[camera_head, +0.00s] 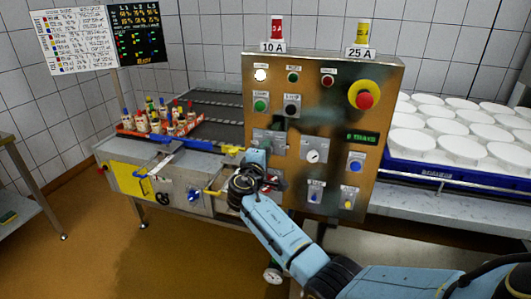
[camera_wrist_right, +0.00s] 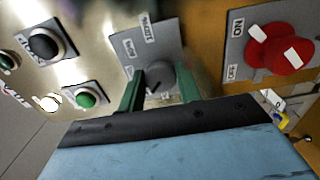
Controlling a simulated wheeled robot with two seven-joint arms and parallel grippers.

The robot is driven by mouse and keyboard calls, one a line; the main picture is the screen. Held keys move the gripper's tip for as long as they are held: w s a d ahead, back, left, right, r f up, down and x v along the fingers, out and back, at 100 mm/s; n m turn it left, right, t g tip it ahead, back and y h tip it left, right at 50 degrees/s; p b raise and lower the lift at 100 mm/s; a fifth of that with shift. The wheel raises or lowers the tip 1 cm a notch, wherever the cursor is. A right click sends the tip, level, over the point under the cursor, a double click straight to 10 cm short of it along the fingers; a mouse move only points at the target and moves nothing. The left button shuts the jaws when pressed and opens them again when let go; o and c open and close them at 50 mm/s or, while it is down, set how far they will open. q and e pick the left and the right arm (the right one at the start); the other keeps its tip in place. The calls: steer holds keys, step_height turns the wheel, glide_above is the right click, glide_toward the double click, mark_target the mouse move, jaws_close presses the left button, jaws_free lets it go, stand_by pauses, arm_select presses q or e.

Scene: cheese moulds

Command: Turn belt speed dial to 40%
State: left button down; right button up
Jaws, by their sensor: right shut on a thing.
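The dial (camera_wrist_right: 157,76) is a round grey knob on a grey labelled plate (camera_wrist_right: 150,38) in the right wrist view. Its dark pointer mark is visible, but the labels are too blurred to read. My right gripper (camera_wrist_right: 160,92) has its two green fingers on either side of the knob, shut on it. In the head view the plate (camera_head: 264,134) sits below the green and black buttons on the upright panel. There my right gripper (camera_head: 277,139) and wrist cover the knob. My left gripper is not in view.
A red rotary switch (camera_head: 270,184) sits below the dial, close to my right wrist.

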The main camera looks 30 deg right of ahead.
steer(key=o, duration=1)
steer(key=shift+c, duration=0.2)
steer(key=v, duration=1.3)
steer(key=shift+a, duration=0.2)
steer(key=shift+s+f, duration=0.1)
steer(key=s+a+f+n+g+y, duration=0.1)
steer(key=s+f+y, duration=0.15)
steer(key=f, duration=0.85)
steer(key=s+a+f+n+g+y, duration=0.1)
steer(key=f+y, duration=0.3)
steer(key=f, duration=0.8)
steer(key=s+a+f+g+y, duration=0.1)
steer(key=s+f+g, duration=0.1)
steer(key=s+f, duration=0.5)
steer(key=s+a+f+g+y, duration=0.15)
steer(key=s+f, duration=0.25)
steer(key=f, duration=0.5)
steer(key=s+f+m+g+y, duration=0.1)
steer(key=s+f, duration=0.4)
steer(key=s, duration=0.7)
steer(key=s+f+m+g+y, duration=0.2)
steer(key=s+f+m, duration=0.2)
steer(key=s, duration=0.9)
steer(key=s+f+m+g+y, duration=0.1)
steer(key=s+f+m+g, duration=0.1)
steer(key=s+f, duration=0.5)
steer(key=s, duration=0.5)
steer(key=shift+s+d+f+m+y, duration=0.25)
steer(key=shift+f+m+y, duration=0.05)
steer(key=shift+f+m, duration=0.1)
